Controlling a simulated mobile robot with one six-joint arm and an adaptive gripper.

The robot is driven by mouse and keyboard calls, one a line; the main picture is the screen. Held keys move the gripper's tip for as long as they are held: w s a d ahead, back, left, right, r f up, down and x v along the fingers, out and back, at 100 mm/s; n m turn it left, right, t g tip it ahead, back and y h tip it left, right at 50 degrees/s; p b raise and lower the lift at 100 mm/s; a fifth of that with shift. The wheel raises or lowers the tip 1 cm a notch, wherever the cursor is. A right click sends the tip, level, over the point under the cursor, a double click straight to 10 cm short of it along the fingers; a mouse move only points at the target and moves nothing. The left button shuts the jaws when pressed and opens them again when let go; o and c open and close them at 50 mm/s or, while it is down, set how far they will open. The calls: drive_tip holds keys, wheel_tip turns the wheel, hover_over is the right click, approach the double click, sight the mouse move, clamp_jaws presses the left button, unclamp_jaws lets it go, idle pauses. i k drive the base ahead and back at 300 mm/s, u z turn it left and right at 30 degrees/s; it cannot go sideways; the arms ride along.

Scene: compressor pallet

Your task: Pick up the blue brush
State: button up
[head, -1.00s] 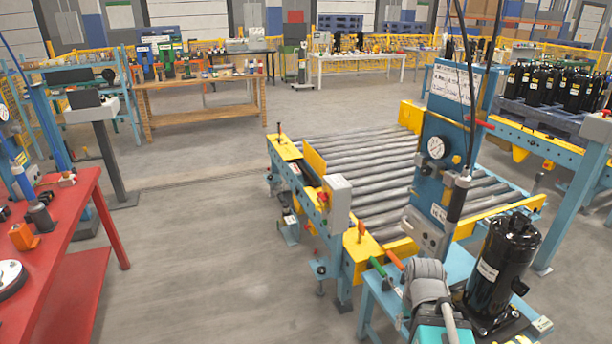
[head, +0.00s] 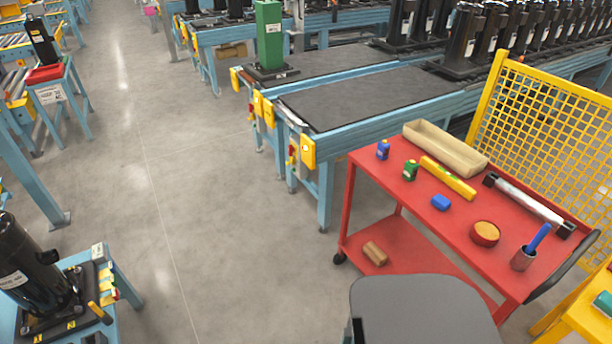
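A red cart (head: 400,183) stands at the right in the head view. Near its right end, a blue stick-like handle (head: 540,236) leans out of a small dark cup (head: 523,258); its lower end is hidden in the cup, so I cannot tell for sure that it is the brush. A small blue block (head: 441,202) lies flat on the cart top, left of the cup. A grey rounded part, probably mine, shows at the bottom edge in front of the cart. My gripper's fingers are not in view.
The cart top also holds a beige tray (head: 440,150), a yellow bar (head: 447,178), small blue and green bottles, a round tan-topped tin (head: 485,233) and a grey tube (head: 528,200). A yellow mesh fence (head: 550,130) stands behind it. The floor to the left is clear.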

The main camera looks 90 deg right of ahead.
sight(544, 231)
drive_tip(key=u, duration=5.5)
drive_tip(key=k, duration=0.15)
drive_tip(key=u, duration=1.65)
